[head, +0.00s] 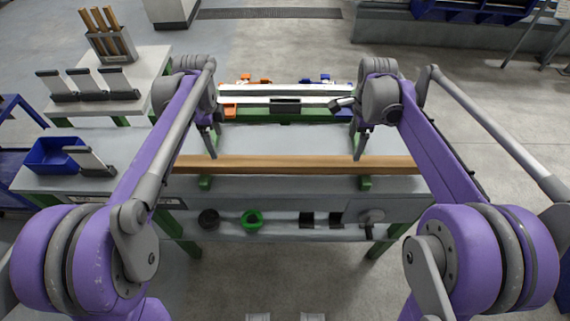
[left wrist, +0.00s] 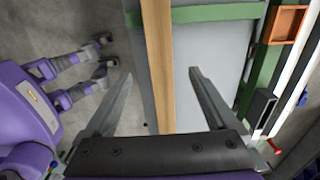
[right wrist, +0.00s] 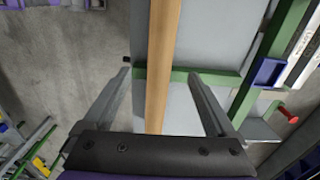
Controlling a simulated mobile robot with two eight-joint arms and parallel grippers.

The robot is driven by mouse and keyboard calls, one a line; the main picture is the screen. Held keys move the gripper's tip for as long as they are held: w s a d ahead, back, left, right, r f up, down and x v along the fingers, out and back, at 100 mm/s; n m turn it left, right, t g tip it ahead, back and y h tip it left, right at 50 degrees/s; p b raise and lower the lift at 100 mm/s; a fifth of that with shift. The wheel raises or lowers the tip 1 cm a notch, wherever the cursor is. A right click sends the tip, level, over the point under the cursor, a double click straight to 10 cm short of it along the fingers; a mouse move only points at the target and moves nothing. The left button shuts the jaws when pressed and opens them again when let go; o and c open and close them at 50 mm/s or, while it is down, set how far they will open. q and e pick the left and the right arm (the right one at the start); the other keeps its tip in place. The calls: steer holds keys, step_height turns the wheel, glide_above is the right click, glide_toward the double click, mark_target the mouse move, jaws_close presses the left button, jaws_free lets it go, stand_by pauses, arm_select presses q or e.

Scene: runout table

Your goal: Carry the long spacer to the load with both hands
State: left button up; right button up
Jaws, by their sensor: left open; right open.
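The long spacer is a wooden bar (head: 290,164) lying left to right across the grey table on green supports. My left gripper (head: 212,145) is open above its left part. In the left wrist view the bar (left wrist: 157,65) runs between the spread fingers. My right gripper (head: 357,145) is open above its right part. In the right wrist view the bar (right wrist: 160,70) also runs between the spread fingers. Neither gripper visibly touches it. I cannot tell for certain which thing is the load; a long white bar (head: 245,90) lies behind the spacer.
A green rail (head: 262,115) and a black block (head: 286,106) are at the table's back, near orange (head: 231,111) and blue parts. A lower shelf holds a green ring (head: 252,219) and dark pieces. A side table on the left carries a blue bin (head: 53,156). Floor on the right is clear.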

mark_target(222, 160)
arm_select(q)
step_height(222, 160, down, 10)
steer(key=shift+f, duration=0.2)
arm_select(e)
step_height(222, 160, down, 10)
steer(key=shift+f, duration=0.2)
arm_select(q)
steer(key=shift+c, duration=0.3)
arm_select(e)
steer(key=shift+c, duration=0.3)
arm_select(q)
jaws_close()
arm_select(e)
jaws_close()
